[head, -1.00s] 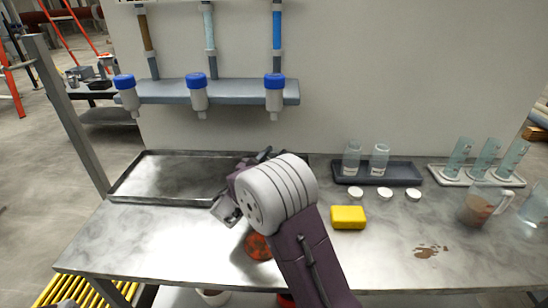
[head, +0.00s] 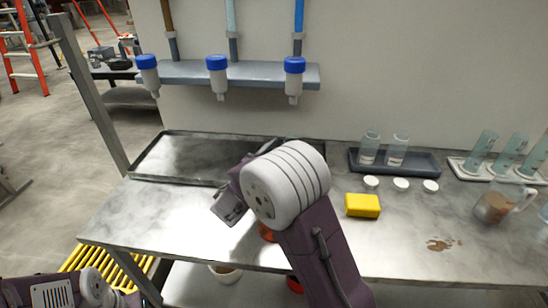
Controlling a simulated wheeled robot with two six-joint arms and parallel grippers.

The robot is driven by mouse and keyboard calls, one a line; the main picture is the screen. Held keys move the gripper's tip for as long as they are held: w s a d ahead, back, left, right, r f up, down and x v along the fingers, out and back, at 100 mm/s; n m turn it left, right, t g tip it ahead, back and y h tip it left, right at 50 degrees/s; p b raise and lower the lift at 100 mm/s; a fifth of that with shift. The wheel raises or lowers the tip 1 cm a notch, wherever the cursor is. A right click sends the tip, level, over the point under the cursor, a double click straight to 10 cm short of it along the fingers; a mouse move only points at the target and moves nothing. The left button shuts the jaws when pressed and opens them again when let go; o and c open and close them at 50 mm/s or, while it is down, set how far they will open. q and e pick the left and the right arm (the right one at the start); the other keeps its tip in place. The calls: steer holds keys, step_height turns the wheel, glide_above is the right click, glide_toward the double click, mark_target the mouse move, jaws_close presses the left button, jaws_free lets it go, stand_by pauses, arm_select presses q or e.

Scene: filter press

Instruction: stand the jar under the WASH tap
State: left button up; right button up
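Three taps with blue tops hang from a grey shelf on the wall: a left tap (head: 149,75), a middle tap (head: 217,76) and a right tap (head: 294,78). I can read no label, so I cannot tell which is WASH. Two clear jars stand in a dark tray at the back right, a left jar (head: 369,147) and a right jar (head: 397,150). My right gripper (head: 230,207) is over the table in front of the metal tray, mostly behind my wrist. Its fingers and anything between them are hidden. My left arm shows at the bottom left; its gripper is out of view.
A wide metal tray (head: 190,157) lies under the taps. A yellow block (head: 363,205), white caps (head: 401,184), a rack of tilted tubes (head: 508,155), a jug (head: 492,207) and a brown spill (head: 443,244) are on the right. An orange-red item (head: 266,232) is partly behind my arm.

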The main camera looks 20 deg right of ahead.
steer(key=v, duration=0.6)
steer(key=shift+s+a, duration=0.1)
steer(key=shift+s, duration=0.05)
